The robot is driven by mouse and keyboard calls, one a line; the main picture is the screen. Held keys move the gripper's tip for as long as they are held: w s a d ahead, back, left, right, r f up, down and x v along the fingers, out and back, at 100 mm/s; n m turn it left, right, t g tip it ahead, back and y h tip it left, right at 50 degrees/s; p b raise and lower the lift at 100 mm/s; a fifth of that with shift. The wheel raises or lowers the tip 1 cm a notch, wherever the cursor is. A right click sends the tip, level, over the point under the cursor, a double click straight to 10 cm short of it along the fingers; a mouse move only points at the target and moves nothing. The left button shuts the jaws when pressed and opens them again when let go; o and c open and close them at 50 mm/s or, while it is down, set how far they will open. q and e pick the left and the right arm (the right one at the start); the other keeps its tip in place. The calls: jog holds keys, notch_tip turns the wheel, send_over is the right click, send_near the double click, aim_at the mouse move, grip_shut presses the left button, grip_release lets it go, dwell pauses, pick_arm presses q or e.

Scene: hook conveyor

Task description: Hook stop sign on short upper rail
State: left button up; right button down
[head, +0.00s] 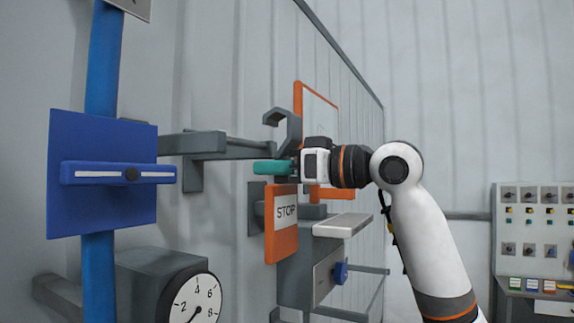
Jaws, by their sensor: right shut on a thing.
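The stop sign (283,228) is an orange board with a white STOP label, in the middle of the head view. A dark grey open hook (284,122) rises above it, and a teal bar (270,167) sticks out to the left between hook and board. My right gripper (296,165) is shut on the sign at the stem below the hook; its fingertips are mostly hidden. The short upper rail (205,144) is a grey bar at left of centre. Its right end appears close to the hook, but I cannot tell the depth gap. My left gripper is out of view.
A blue post with a blue panel (100,205) stands at the left, above a round dial (195,300). Behind the sign are an orange frame (299,100) and a grey shelf unit (300,275). A control panel (530,235) stands at the far right.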

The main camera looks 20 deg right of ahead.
jog(key=w+a+f, duration=0.3)
jog(key=w+a, duration=0.1)
jog(key=w, duration=0.1)
jog(key=shift+w+f, duration=0.2)
jog(key=shift+w, duration=0.05)
dwell(0.7)
jog(key=shift+a, duration=0.1)
jog(key=c, duration=1.2)
grip_release()
jog(key=shift+s, duration=0.1)
